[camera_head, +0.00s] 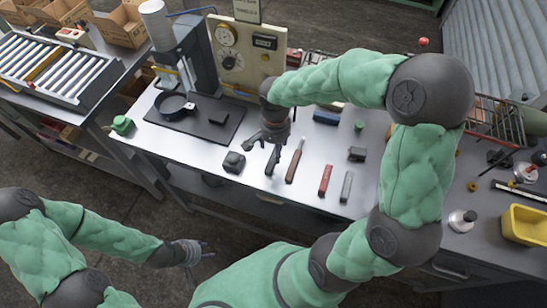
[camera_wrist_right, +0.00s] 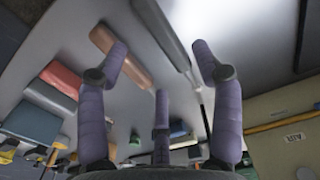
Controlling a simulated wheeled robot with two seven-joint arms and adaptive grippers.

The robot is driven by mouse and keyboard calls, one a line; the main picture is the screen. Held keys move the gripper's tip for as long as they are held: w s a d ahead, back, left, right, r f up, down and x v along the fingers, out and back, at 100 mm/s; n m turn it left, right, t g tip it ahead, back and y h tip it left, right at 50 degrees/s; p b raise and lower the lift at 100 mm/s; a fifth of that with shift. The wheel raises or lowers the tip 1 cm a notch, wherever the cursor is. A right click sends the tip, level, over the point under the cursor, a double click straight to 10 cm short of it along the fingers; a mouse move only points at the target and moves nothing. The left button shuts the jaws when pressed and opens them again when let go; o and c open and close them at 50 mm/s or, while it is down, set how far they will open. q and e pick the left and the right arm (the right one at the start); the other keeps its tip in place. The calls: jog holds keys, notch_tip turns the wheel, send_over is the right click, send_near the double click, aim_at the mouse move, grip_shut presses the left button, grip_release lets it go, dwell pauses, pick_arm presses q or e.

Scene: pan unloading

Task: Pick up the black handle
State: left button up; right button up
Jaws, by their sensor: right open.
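The black handle (camera_head: 272,160) lies on the light worktop, left of the brown handle, in the head view. In the right wrist view it appears as a dark grey bar (camera_wrist_right: 160,30) with a thin shaft, just beyond the fingertips. My right gripper (camera_head: 271,140) is above the worktop close to the handle's far end. In the wrist view its purple fingers (camera_wrist_right: 158,65) are spread, with nothing between them. My left gripper (camera_head: 203,250) is empty in front of the bench, low over the floor; its fingers look spread.
A brown handle (camera_head: 294,162), a red bar (camera_head: 325,180) and a grey bar (camera_head: 346,187) lie to the right. A small black block (camera_head: 233,162) sits to the left. Clear worktop lies between the pieces.

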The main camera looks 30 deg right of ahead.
jog(key=shift+f, duration=0.5)
jog(key=f, duration=0.2)
jog(key=f+b, duration=0.1)
jog(key=f, duration=0.2)
jog(key=shift+w+d+b, duration=0.2)
jog(key=shift+b, duration=0.1)
jog(key=shift+r, duration=0.1)
jog(key=c, duration=1.3)
